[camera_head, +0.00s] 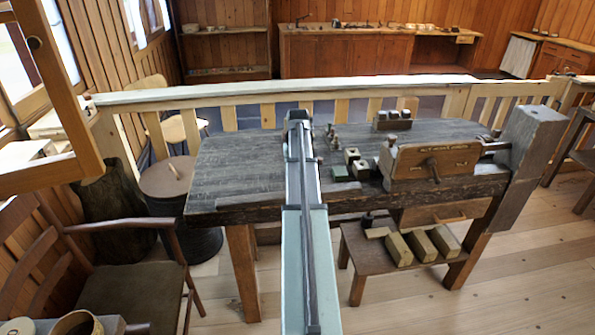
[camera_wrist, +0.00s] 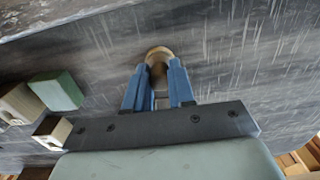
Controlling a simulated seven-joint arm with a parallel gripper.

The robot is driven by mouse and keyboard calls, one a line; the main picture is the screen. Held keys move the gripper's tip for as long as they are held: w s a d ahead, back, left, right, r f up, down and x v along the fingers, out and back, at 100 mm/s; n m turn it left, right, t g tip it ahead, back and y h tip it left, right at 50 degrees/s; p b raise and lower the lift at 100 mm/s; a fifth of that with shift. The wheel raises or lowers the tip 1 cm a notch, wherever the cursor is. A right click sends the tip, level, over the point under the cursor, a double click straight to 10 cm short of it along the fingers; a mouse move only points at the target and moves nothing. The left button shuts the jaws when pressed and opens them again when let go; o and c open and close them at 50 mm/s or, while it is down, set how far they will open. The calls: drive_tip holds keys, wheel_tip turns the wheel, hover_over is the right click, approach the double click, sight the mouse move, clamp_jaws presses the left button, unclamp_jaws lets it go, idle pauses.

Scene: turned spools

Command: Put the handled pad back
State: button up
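My gripper (camera_wrist: 159,68) has its two blue fingers on either side of a tan, rounded wooden piece (camera_wrist: 158,52) over the dark bench top. Both fingertips appear to press against its sides. The piece looks like the wooden part of the handled pad, but I cannot tell for sure, as the fingers hide much of it. I cannot tell whether it touches the bench. In the head view my own arm hides the gripper and this piece.
The dark workbench (camera_head: 240,165) is clear on its left. Right of my arm are small wood-and-green blocks (camera_head: 340,172), also in the wrist view (camera_wrist: 58,92), and a wooden vise (camera_head: 435,160). Several blocks lie on a low bench (camera_head: 375,257). A rail (camera_head: 240,92) runs behind.

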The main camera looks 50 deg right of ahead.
drive_tip(key=o, duration=0.4)
wheel_tip(320, 180, up, 12)
drive_tip(key=shift+r, duration=0.15)
idle(0.6)
idle(0.5)
